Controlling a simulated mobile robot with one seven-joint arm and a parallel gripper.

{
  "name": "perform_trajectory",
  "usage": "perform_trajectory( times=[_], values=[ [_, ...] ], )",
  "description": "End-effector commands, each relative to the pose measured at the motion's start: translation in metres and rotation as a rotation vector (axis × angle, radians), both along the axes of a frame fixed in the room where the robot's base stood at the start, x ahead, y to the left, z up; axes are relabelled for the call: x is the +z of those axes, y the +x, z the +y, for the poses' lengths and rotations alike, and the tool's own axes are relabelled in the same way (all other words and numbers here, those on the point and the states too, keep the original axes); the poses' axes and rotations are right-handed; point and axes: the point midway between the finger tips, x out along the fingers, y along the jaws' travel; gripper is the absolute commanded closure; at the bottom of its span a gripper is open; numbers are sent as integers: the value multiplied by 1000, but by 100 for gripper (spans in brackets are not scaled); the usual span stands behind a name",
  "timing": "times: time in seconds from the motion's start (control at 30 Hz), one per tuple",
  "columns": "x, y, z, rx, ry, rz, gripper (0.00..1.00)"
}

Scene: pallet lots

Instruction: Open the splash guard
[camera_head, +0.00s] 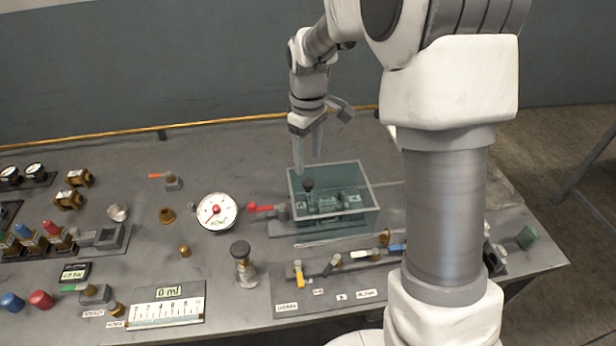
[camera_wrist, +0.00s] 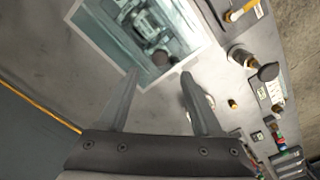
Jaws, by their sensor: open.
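The splash guard (camera_head: 360,220) is a clear, greenish box with a pale frame, standing on the bench over a small device with dark knobs. Its top is closed as far as I can see. My gripper (camera_head: 308,162) hangs pointing down by the guard's far left edge. In the wrist view its two fingers (camera_wrist: 159,75) are spread, with nothing between them, and the guard lies beyond their tips. I cannot tell the exact gap between fingertips and guard.
A red-handled valve (camera_head: 265,208) and a round gauge (camera_head: 217,211) are left of the guard. A black-topped knob (camera_head: 241,252) stands in front. A row of small levers (camera_head: 333,264) lines the near side. My arm covers the bench right of the guard. The back middle bench is clear.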

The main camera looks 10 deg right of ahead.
Motion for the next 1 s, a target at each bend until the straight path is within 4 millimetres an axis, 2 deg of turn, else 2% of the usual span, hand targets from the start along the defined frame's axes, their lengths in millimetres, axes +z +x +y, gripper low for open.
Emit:
perform_trajectory(
  times=[0.1,0.33,0.5,0.77,1.0],
  values=[
    [-27,-1,0,0,-1,5,33],
    [-60,-1,0,0,0,3,33],
    [-69,0,0,0,0,0,33],
    [-70,0,0,0,0,0,33],
    [-70,0,0,0,0,0,75]
  ],
)
